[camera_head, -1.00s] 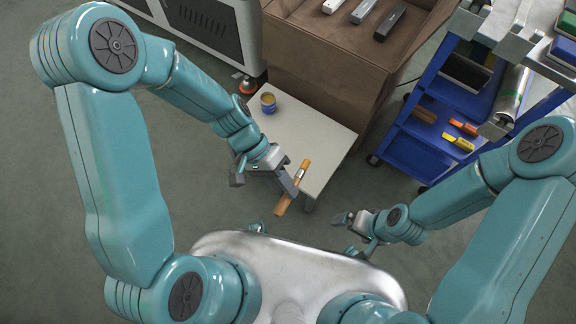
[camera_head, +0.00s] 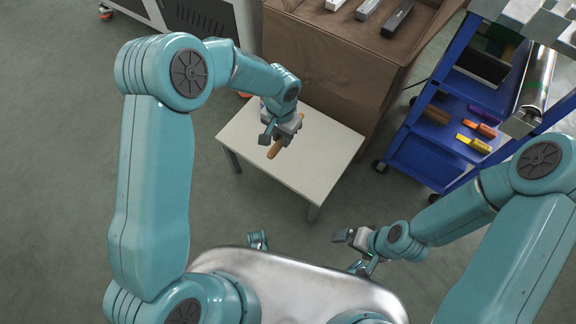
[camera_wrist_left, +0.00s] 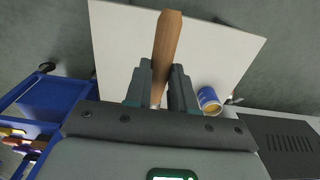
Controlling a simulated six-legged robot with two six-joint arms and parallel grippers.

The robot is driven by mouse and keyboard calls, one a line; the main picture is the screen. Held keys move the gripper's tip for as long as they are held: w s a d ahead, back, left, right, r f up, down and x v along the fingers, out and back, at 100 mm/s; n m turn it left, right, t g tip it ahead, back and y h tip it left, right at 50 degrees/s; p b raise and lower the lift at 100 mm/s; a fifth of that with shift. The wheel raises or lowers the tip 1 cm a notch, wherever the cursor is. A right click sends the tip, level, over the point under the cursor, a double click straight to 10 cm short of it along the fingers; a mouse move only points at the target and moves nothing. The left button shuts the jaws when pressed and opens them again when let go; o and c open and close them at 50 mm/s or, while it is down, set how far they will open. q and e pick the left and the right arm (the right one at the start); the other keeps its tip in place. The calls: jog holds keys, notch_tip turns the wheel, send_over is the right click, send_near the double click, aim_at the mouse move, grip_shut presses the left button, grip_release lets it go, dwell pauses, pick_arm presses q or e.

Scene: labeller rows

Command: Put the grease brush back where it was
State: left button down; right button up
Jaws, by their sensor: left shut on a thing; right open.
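The grease brush (camera_head: 275,149) has a wooden handle and is held in my left gripper (camera_head: 280,134), which is shut on it. The brush is above the small white table (camera_head: 318,160) in the head view. In the left wrist view its handle (camera_wrist_left: 167,45) stands out between the two fingers, and its other end is hidden by the gripper. My right gripper (camera_head: 350,243) is open and empty, right of the table's front.
A large brown box (camera_head: 330,62) with several grey and white bars on top stands behind the table. A blue shelf cart (camera_head: 430,155) with several coloured items stands at right. A grey machine (camera_head: 205,15) is at back left. The table's front half is clear.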

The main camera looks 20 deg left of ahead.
pick_arm(q)
jog(key=b, duration=0.5)
send_over(283, 172)
notch_tip(283, 172, down, 16)
jog(key=shift+r, duration=0.1)
notch_tip(283, 172, down, 4)
jog(key=shift+f+b, duration=0.1)
jog(key=shift+b, duration=0.5)
jog(key=shift+r, duration=0.25)
jog(key=c, duration=0.9)
grip_release()
jog(key=shift+f, duration=0.1)
jog(key=shift+c, duration=0.2)
